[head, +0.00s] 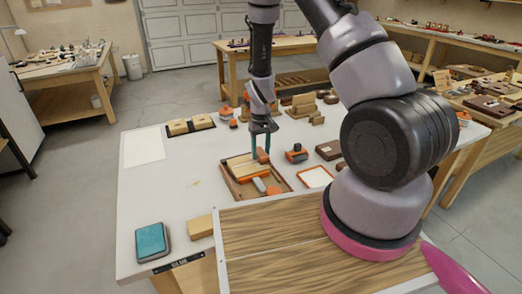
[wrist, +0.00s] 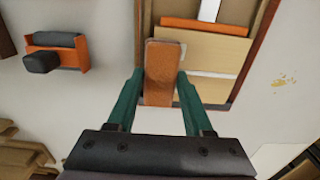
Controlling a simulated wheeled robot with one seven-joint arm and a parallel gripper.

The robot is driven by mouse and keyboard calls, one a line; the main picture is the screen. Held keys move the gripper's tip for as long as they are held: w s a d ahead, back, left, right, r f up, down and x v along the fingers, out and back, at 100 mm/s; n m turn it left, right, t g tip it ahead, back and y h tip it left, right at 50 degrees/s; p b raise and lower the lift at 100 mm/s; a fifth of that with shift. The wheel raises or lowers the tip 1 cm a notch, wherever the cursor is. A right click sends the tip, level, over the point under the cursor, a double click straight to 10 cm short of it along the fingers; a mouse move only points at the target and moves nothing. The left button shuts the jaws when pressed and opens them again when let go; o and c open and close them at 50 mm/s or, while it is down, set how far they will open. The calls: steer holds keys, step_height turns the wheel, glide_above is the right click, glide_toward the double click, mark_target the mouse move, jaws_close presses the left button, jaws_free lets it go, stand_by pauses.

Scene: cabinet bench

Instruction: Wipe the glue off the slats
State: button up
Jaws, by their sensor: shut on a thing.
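My gripper (head: 261,150) has green fingers and is shut on an orange-brown block (wrist: 161,70), which also shows in the head view (head: 262,156). The block is held over the edge of a shallow wooden tray (wrist: 261,35); I cannot tell whether it touches anything below. Pale wooden slats (wrist: 215,48) lie in the tray, which is at mid-bench in the head view (head: 284,186). The block and fingers hide part of the slats. No glue can be made out on the visible slats. A small yellowish mark (wrist: 284,82) is on the bench top beside the tray.
A blue pad (head: 151,241) lies at the front left. A wooden block (head: 200,227) stands at the bench's front. An orange tool with a dark knob (wrist: 56,55) is beside the tray. Several wooden pieces stand behind. The bench's left part is mostly clear around a white sheet (head: 143,147).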

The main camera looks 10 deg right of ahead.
mark_target(251, 163)
steer(key=shift+f, duration=0.45)
steer(key=shift+a, duration=0.1)
steer(key=shift+s+a+r, duration=0.1)
steer(key=shift+s+a, duration=0.1)
steer(key=shift+a, duration=0.75)
steer(key=shift+s+a, duration=0.3)
steer(key=shift+a, duration=1.1)
steer(key=shift+s+a, duration=0.25)
steer(key=shift+a, duration=1.1)
steer(key=shift+s+a, duration=0.3)
steer(key=shift+a, duration=1.1)
steer(key=shift+w+d, duration=0.25)
steer(key=shift+d, duration=0.85)
steer(key=shift+d, duration=0.1)
steer(key=shift+w+d, duration=0.2)
steer(key=shift+d, duration=0.8)
steer(key=shift+w+d, duration=0.2)
steer(key=shift+d, duration=0.8)
